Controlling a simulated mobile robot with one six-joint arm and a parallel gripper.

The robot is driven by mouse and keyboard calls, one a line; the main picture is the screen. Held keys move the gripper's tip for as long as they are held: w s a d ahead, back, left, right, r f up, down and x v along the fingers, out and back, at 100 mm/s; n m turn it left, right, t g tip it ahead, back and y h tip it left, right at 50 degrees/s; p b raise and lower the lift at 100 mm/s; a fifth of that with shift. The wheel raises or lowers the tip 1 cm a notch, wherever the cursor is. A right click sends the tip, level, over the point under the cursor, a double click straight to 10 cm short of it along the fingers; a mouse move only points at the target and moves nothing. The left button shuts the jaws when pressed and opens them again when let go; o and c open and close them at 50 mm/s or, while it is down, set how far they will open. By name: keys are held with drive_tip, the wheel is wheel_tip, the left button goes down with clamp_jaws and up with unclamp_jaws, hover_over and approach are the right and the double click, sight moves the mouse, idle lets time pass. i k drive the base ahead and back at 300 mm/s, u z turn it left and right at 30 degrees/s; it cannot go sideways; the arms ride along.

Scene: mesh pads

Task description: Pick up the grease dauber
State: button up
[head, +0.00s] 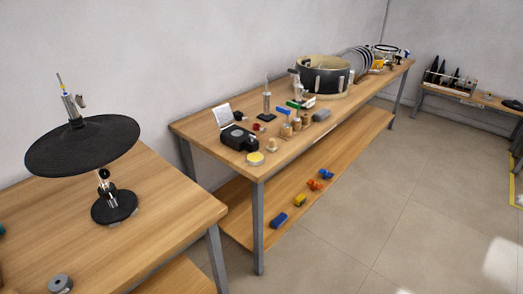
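I cannot pick out the grease dauber for certain in the head view; the small items on the long workbench (215,143) are too small to tell. On that bench a slim upright tool on a dark base (266,104) stands near the back. Small amber-brown jars (286,130) stand in front of it to the right. A round tin with a yellow top (255,158) lies near the front corner, with a small pale knobbed item (272,145) beside it. My gripper is not in view.
A round black pad on a stand (82,146) stands on the near left table (160,205); a slim metal part rises above it. A black device (238,138) and a drum shell (322,76) are on the long bench. Coloured items lie on its lower shelf. Floor to the right (400,200) is clear.

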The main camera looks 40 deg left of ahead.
sight(272, 147)
drive_tip(key=u, duration=4.3)
drive_tip(key=i, duration=0.15)
drive_tip(key=z, duration=1.7)
drive_tip(key=k, duration=0.6)
drive_tip(key=z, duration=0.2)
drive_tip(key=i, duration=0.4)
